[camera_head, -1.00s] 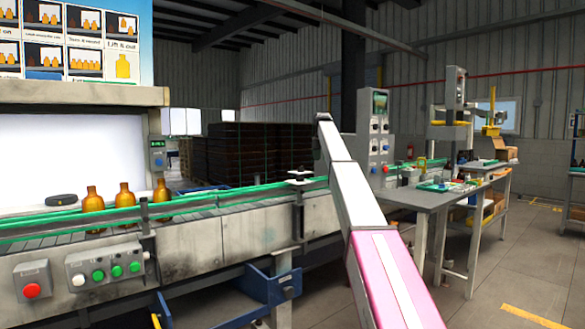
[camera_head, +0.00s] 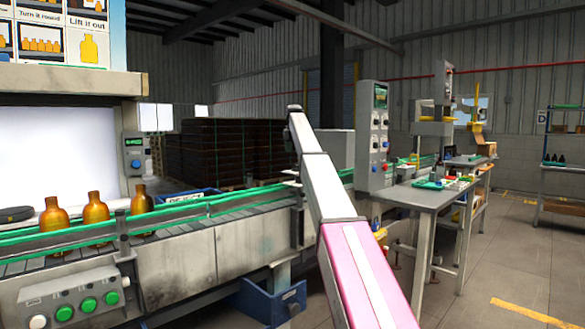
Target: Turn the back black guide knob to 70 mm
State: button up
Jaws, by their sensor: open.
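The green guide rails (camera_head: 200,204) run along the conveyor. A small pale plate (camera_head: 289,182) at the back rail shows just left of my arm. The black guide knob, seen above this plate a second ago, is now hidden behind my arm, so its setting cannot be read. My arm rises from the bottom, pink then white, and crosses in front of the conveyor. My gripper is hidden behind the arm's far end; its jaws do not show.
Amber bottles (camera_head: 96,216) stand on the conveyor at left, above a button box (camera_head: 76,304). A grey control cabinet (camera_head: 373,135) and a work table (camera_head: 420,196) stand right of my arm. Open floor (camera_head: 465,270) lies at right.

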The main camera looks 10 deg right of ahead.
aim_at(295, 168)
notch_tip(295, 168, down, 9)
jog(key=shift+r, duration=0.15)
jog(key=c, duration=0.9)
